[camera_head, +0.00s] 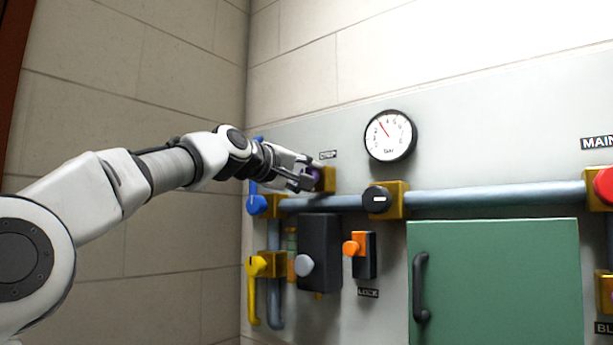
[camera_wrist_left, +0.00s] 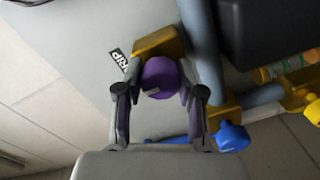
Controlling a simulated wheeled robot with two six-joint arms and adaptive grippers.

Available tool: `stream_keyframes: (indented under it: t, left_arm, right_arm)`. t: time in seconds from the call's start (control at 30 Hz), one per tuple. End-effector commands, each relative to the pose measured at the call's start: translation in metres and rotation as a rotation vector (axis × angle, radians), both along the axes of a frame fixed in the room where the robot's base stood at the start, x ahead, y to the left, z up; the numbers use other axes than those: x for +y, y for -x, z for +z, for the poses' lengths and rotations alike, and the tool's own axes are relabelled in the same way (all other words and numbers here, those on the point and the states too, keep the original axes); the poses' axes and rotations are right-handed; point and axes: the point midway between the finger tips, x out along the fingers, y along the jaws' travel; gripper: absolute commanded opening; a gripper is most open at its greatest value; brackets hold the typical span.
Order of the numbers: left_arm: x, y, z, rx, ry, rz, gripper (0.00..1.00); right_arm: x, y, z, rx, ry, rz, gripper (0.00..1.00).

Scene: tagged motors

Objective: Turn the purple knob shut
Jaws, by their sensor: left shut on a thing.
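The purple knob (camera_wrist_left: 160,78) sits on a brass valve block (camera_wrist_left: 158,43) beside a label that seems to read "DRIP". In the head view the knob (camera_head: 316,174) is mostly hidden by my left gripper (camera_head: 308,180). The left wrist view shows the two fingers of my left gripper (camera_wrist_left: 158,100) on either side of the knob, shut on it. A pale mark shows on the knob's face, partly visible. My right gripper is in neither view.
A blue handle (camera_head: 257,204) is just below left of the gripper, and a yellow handle (camera_head: 254,290) lower. A black knob (camera_head: 377,199) is on the pipe to the right.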

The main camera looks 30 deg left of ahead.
Motion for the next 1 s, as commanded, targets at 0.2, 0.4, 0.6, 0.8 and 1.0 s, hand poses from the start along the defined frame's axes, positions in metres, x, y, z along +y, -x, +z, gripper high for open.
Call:
stream_keyframes:
  t: [0.2, 0.4, 0.6, 0.8, 1.0]
  left_arm:
    - [-0.0001, -0.0003, -0.0004, 0.0, 0.0, 0.0, 0.64]
    - [0.0, -0.0002, -0.0002, 0.0, 0.0, 0.0, 0.64]
    - [-0.0001, -0.0001, -0.0003, 0.0, -0.011, 0.0, 0.64]
    - [-0.0004, 0.0, -0.0005, -0.017, -0.214, 0.0, 0.64]
    - [-0.0014, 0.0, -0.0011, -0.049, -0.629, 0.001, 0.64]
  right_arm:
    - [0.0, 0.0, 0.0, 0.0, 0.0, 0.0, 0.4]
    - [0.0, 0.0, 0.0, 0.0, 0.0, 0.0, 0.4]
    - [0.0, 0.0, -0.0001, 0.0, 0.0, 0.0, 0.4]
    - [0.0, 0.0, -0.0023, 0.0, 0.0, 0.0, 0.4]
    - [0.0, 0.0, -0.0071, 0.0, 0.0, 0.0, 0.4]
